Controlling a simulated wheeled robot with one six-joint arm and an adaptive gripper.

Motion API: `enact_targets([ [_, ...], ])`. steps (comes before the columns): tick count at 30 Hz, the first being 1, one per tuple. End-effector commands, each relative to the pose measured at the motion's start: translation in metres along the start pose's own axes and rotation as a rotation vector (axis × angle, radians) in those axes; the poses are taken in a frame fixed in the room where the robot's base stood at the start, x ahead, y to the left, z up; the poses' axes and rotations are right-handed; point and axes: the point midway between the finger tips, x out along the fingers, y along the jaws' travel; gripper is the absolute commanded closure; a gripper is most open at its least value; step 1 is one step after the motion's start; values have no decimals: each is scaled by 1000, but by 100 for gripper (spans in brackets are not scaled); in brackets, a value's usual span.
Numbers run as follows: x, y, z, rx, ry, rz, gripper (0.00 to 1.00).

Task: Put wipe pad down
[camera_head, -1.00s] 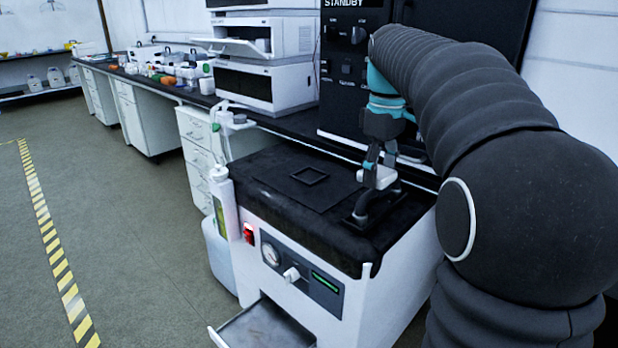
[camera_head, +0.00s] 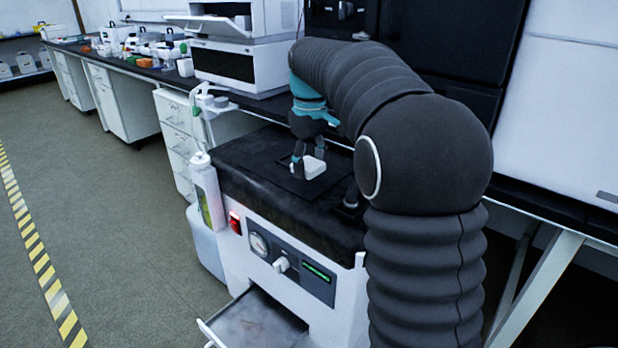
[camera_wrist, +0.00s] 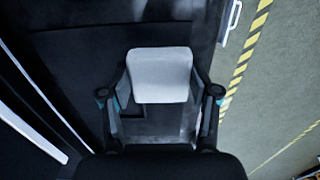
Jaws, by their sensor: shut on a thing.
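The wipe pad (camera_head: 314,168) is a small white rounded block. My gripper (camera_head: 303,163) is shut on it, above the black top of the white cabinet. In the wrist view the white pad (camera_wrist: 160,75) sits between my two fingers. A dark flat mat (camera_head: 285,181) lies on the cabinet top beneath the pad. I cannot tell whether the pad touches the mat.
The cabinet's black top (camera_head: 245,160) has free room around the mat. A dark knob-like fitting (camera_head: 350,197) stands at its right front. A white bottle (camera_head: 207,192) hangs at its left side. An open drawer (camera_head: 255,322) juts out in front. White instruments (camera_head: 240,65) stand on the bench behind.

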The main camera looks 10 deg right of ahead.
Motion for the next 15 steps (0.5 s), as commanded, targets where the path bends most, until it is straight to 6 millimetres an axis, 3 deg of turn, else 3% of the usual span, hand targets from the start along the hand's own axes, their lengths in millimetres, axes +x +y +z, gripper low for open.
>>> enact_targets([
  [10, 38, 0, 0, 1, -2, -2, 95],
  [15, 40, 0, 0, 1, 0, 0, 95],
])
